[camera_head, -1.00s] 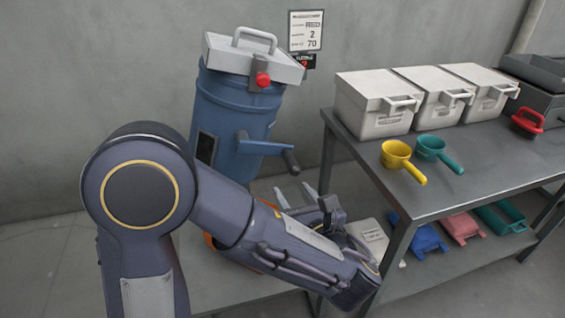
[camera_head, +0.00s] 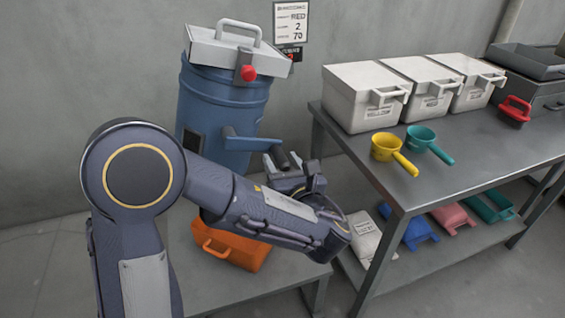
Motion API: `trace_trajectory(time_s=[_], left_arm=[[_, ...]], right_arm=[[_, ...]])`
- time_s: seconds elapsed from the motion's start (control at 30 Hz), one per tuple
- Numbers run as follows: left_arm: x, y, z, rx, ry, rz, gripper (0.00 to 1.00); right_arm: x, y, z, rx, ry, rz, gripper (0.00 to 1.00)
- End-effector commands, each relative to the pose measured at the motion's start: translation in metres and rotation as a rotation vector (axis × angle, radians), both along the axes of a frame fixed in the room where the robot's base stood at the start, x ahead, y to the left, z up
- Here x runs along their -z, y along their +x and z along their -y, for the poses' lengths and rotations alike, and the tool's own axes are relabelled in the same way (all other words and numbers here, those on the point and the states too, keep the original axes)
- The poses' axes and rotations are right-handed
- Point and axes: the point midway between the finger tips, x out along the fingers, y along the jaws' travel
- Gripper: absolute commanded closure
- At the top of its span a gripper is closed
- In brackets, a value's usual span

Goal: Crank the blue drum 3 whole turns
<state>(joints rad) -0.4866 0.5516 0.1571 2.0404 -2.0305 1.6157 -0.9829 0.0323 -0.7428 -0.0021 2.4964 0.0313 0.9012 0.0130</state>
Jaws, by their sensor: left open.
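The blue drum (camera_head: 212,108) stands upright at the back left, its grey-white lid (camera_head: 222,50) tilted and fitted with a red knob (camera_head: 248,73). A blue crank arm (camera_head: 245,142) sticks out from its front to the right and ends in a dark handle (camera_head: 280,156). My left gripper (camera_head: 282,162) is open with its fingertips right at the handle. They seem to be on either side of it, but I cannot tell whether they touch it. My left forearm hides the drum's lower part. My right gripper is out of view.
An orange container (camera_head: 232,248) sits on the low bench below my arm. The grey table (camera_head: 440,172) at right holds white boxes (camera_head: 365,95), a yellow scoop (camera_head: 394,152) and a teal scoop (camera_head: 428,143). Bags lie on its lower shelf.

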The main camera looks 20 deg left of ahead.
Motion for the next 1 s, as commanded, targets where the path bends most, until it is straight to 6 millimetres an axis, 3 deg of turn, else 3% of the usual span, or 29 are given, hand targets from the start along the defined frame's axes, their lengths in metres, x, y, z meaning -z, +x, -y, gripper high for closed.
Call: trace_trajectory(time_s=[0.07, 0.43, 1.0], left_arm=[[0.000, 0.000, 0.000, 0.000, 0.000, 0.000, 0.53], [0.000, 0.000, 0.000, 0.000, -0.001, 0.000, 1.00], [0.010, -0.003, -0.003, 0.001, 0.103, -0.071, 1.00]], right_arm=[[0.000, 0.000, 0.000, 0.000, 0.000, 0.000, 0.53], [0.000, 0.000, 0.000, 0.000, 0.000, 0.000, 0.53], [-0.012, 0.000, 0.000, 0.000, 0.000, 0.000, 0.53]])
